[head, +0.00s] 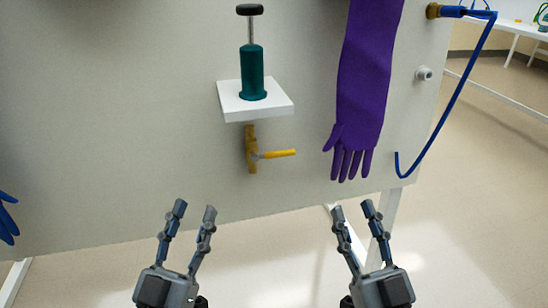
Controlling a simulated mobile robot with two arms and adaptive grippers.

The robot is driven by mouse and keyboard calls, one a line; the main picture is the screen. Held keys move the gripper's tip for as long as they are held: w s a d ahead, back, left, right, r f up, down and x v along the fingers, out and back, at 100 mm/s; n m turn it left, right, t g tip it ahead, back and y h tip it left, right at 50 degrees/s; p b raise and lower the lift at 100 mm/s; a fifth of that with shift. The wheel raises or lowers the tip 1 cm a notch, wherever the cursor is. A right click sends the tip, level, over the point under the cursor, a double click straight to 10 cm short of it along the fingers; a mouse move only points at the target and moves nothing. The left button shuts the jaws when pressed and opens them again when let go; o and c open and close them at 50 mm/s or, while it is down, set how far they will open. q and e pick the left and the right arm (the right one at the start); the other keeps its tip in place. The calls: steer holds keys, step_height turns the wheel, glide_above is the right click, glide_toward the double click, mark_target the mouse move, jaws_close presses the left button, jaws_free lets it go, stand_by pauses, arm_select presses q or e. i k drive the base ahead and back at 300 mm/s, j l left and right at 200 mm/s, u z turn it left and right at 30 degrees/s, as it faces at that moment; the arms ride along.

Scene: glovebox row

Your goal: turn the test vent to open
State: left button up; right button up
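A brass valve (251,150) with a yellow lever handle (277,154) is on the grey panel, just below a small white shelf; I take it for the test vent. Its body stands upright and the lever points to the right, roughly level, across the body. My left gripper (195,212) is open and empty, below and left of the valve and apart from it. My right gripper (352,210) is open and empty, below and right of the valve, under the purple glove. Nothing hides the valve or its lever.
A teal hand pump (252,72) with a black handle stands on the white shelf (262,110) above the valve. A purple glove (363,75) hangs to the right. A blue hose (463,90) loops at the panel's right edge. The panel around the lever's tip is clear.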

mark_target(255, 158)
steer(key=u, duration=0.4)
steer(key=l+u, duration=0.1)
steer(key=u, duration=0.3)
steer(key=l+u, duration=0.1)
steer(key=u, duration=0.65)
steer(key=k+l, duration=0.1)
steer(key=l, duration=0.4)
steer(key=k+l, duration=0.1)
steer(key=l, duration=0.35)
steer(key=l+u, duration=0.1)
steer(key=l, duration=0.4)
steer(key=k, duration=0.05)
